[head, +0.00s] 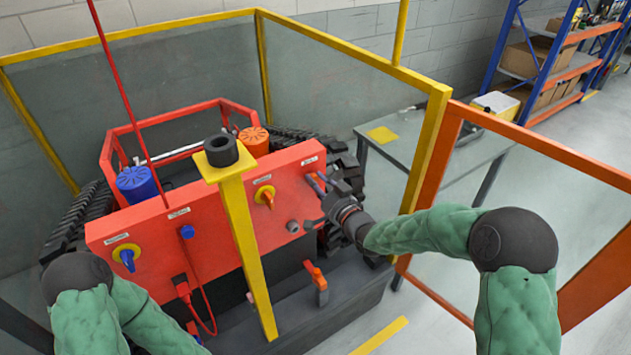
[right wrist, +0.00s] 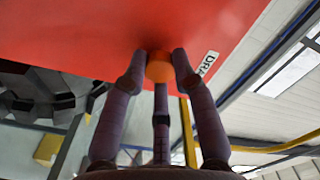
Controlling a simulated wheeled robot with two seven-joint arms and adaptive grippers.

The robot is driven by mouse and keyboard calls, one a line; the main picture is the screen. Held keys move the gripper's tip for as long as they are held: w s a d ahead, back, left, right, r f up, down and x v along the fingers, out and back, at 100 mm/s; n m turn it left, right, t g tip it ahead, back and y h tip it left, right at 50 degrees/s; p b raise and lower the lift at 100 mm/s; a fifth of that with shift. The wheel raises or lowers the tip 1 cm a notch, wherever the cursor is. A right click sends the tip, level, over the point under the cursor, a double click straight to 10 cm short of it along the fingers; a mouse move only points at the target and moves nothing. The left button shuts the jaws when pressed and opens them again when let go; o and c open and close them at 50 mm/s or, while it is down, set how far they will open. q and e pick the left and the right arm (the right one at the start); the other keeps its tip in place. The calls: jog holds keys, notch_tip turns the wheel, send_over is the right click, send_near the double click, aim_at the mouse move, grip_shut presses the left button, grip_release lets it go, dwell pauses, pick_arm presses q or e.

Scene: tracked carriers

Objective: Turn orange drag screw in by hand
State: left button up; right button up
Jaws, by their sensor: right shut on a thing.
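The orange drag screw (right wrist: 160,67) is a short round knob on the carrier's red panel (right wrist: 110,25), beside a label partly reading "DRA". My right gripper (right wrist: 160,62) has its dark fingers closed around the screw, with the tips close to the panel. In the head view my right gripper (head: 318,193) reaches the panel's right end from the right and hides the screw there. My left arm comes in at the lower left; its gripper is out of the picture.
A yellow post (head: 248,250) with a black ring (head: 221,150) stands before the panel. An orange-framed gate (head: 560,165) stands at the right.

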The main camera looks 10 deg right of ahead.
jog(key=m+p, duration=0.3)
jog(key=m, duration=0.6)
jog(key=shift+m, duration=0.4)
jog(key=shift+f+m+p, duration=0.1)
jog(key=shift+m+p, duration=1.7)
jog(key=shift+m, duration=2.9)
